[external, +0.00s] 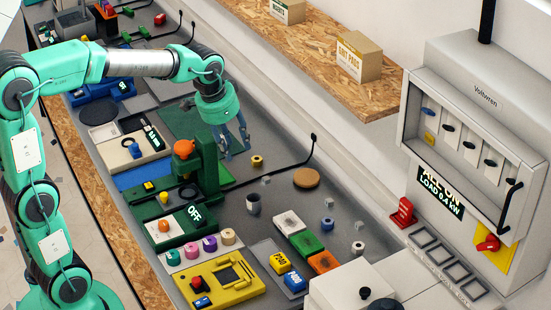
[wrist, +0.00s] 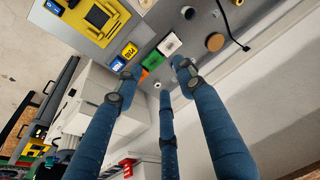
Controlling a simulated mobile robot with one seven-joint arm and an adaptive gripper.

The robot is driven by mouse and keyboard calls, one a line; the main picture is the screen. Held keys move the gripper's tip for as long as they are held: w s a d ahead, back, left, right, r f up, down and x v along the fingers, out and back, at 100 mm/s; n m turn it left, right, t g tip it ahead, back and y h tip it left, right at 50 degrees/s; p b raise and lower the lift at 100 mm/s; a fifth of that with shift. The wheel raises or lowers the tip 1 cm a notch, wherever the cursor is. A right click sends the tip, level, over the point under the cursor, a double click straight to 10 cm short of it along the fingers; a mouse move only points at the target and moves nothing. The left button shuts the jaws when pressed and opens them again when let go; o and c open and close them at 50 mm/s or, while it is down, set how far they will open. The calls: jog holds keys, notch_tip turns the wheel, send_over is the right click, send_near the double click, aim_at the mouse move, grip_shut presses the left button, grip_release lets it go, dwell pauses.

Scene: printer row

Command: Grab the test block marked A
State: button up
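No letter A is legible on any block in either view. A white block (external: 288,223), a green block (external: 306,243) and an orange block (external: 323,262) lie in a row on the grey bench. In the wrist view the white (wrist: 169,44), green (wrist: 152,60) and orange (wrist: 141,76) blocks appear near and between the fingers. My gripper (external: 236,148) has blue fingers, spread apart and empty, above the bench beside the green press. The fingers also show in the wrist view (wrist: 156,80). The gripper is well away from the blocks, further up the bench.
A yellow pad (external: 279,262) and a blue pad (external: 294,281) with numbers lie beside the blocks. The yellow machine (external: 220,283), green press (external: 203,165), grey cup (external: 253,204) and cork disc (external: 306,178) stand around. A power cabinet (external: 470,130) rises at the right.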

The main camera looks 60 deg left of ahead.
jog(key=w+a+f+g+p, duration=0.1)
jog(key=w+a+f+p, duration=0.2)
jog(key=w+a, duration=0.4)
jog(key=g+p, duration=0.2)
jog(key=p, duration=0.8)
send_over(267, 177)
notch_tip(267, 177, down, 22)
jog(key=shift+r+h, duration=0.25)
jog(key=shift+h, duration=0.05)
jog(key=shift+d, duration=0.1)
jog(key=shift+f, duration=4.3)
jog(key=shift+s, duration=0.1)
